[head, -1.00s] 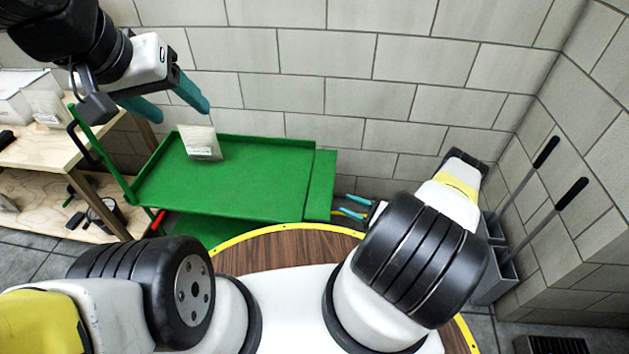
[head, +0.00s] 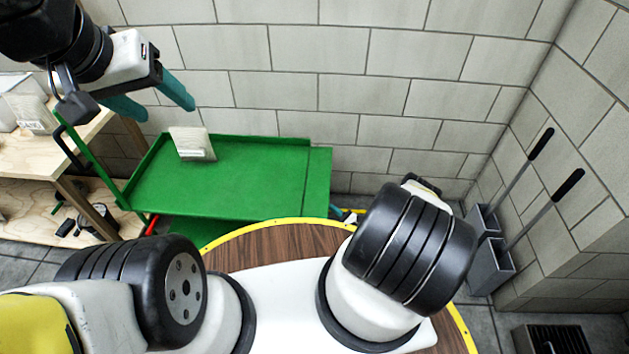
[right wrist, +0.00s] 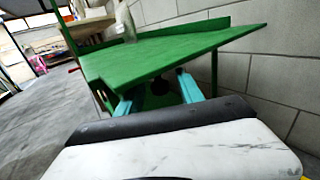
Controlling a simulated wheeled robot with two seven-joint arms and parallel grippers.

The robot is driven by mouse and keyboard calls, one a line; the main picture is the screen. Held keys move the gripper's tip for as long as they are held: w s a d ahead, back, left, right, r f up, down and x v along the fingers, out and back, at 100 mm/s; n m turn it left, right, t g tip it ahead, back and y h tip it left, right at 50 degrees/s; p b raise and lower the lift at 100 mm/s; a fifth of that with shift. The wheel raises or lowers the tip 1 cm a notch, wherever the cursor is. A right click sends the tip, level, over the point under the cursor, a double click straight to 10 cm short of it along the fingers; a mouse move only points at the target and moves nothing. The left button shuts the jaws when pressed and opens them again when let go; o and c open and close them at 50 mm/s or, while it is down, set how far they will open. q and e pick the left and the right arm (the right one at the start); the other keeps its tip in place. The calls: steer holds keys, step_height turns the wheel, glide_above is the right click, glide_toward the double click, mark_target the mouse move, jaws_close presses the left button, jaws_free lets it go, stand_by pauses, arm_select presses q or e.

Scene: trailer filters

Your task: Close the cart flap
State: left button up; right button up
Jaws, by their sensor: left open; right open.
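The green cart (head: 235,175) stands against the wall in the head view. Its flap (head: 318,180) is the narrow green panel at the right end, and it looks about level with the cart top. My right gripper (right wrist: 155,88) is open and empty, with both teal fingers under the green panel's edge in the right wrist view. In the head view my right arm hides most of it. I cannot tell whether the fingers touch the flap. My left gripper (head: 168,106) is open and empty, raised above the cart's left end.
A pale packet (head: 192,144) lies on the cart's left part. A wooden shelf (head: 85,130) with bins stands at the left. Grey holders with black-handled tools (head: 490,265) stand by the right wall. A round wooden top with a yellow rim (head: 285,240) is in front of the cart.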

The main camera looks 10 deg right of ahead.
steer(key=shift+w+a, duration=0.2)
steer(key=shift+c, duration=0.2)
jaws_close()
stand_by(1.2)
